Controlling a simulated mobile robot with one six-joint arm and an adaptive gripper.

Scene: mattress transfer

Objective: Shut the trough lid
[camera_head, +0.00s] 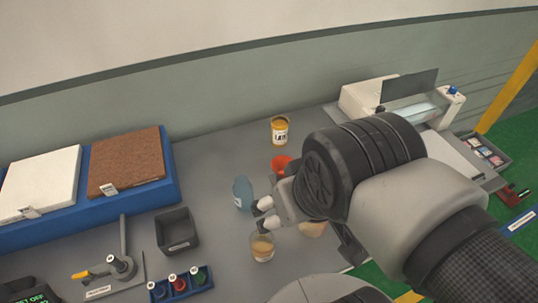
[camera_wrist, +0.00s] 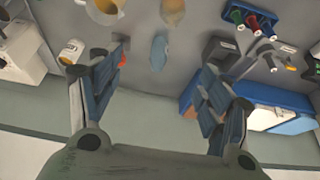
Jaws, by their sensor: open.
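The trough (camera_head: 415,112) is part of a white machine at the upper right of the head view, with a pale blue surface in its opening. Its dark grey lid (camera_head: 410,85) stands raised at the back of the trough. My gripper (camera_head: 263,214) is open and empty over the middle of the bench, well left of the lid and nearer the front. In the wrist view, the two fingers (camera_wrist: 162,82) stand wide apart with bench and wall between them. White machine parts (camera_wrist: 20,50) show at the left there; I cannot make out the lid in that view.
A labelled amber jar (camera_head: 279,131), a red item (camera_head: 282,164), a blue bottle (camera_head: 242,192) and a beaker (camera_head: 262,247) stand around my gripper. A dark bin (camera_head: 177,230) and a blue rack (camera_head: 180,284) are left. My arm hides bench between gripper and machine.

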